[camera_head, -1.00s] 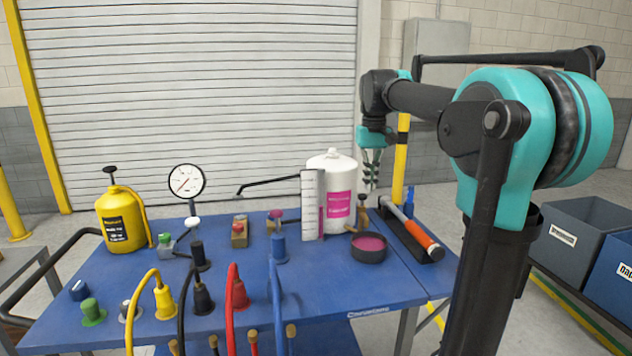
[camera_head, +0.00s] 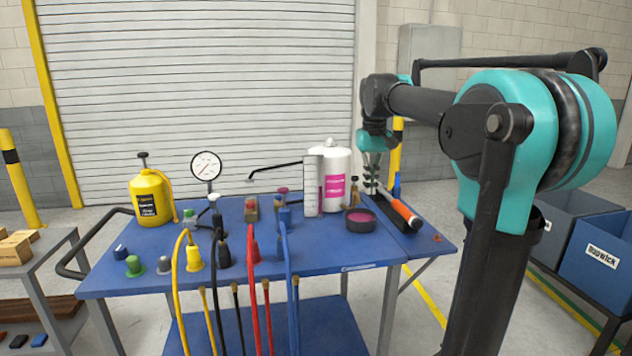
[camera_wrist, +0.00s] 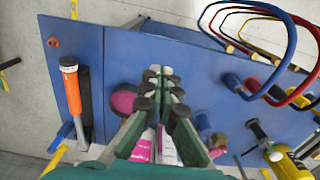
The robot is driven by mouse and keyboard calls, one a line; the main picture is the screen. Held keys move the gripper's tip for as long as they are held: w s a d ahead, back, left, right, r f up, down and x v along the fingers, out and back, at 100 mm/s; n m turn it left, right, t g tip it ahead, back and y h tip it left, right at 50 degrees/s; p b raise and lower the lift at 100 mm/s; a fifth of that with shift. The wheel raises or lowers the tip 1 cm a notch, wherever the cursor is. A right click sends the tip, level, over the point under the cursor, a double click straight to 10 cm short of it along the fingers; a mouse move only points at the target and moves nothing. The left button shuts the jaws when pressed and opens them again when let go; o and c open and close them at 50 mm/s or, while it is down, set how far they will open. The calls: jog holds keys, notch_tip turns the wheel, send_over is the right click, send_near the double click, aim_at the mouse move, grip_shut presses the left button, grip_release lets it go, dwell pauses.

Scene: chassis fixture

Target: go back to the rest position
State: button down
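My gripper (camera_head: 370,188) hangs fingers-down from my raised arm at the right of the head view. It appears over the far right part of the blue table (camera_head: 330,248), beside the white bottle with the pink label (camera_head: 337,180). In the wrist view its fingertips (camera_wrist: 160,73) come together with almost no gap, and nothing shows between them. The fingers partly hide the bottle there.
A yellow sprayer (camera_head: 150,198), a dial gauge (camera_head: 206,166) and several coloured plugs with hoses crowd the table's left and middle. A grey cart (camera_head: 55,275) stands at left. Bins (camera_head: 598,260) stand at right. The floor between the table and bins is clear.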

jog(key=s+d+f+t, duration=0.1)
jog(key=s+f, duration=0.6)
jog(key=f, duration=0.3)
jog(key=s+d+f+m+t, duration=0.1)
jog(key=s+f, duration=0.7)
jog(key=f, duration=0.3)
jog(key=s+d+f+m+t, duration=0.1)
jog(key=s+d+f+t, duration=0.1)
jog(key=s+f, duration=0.5)
notch_tip(320, 180, down, 4)
jog(key=shift+s+r, duration=0.25)
jog(key=shift+a, duration=0.1)
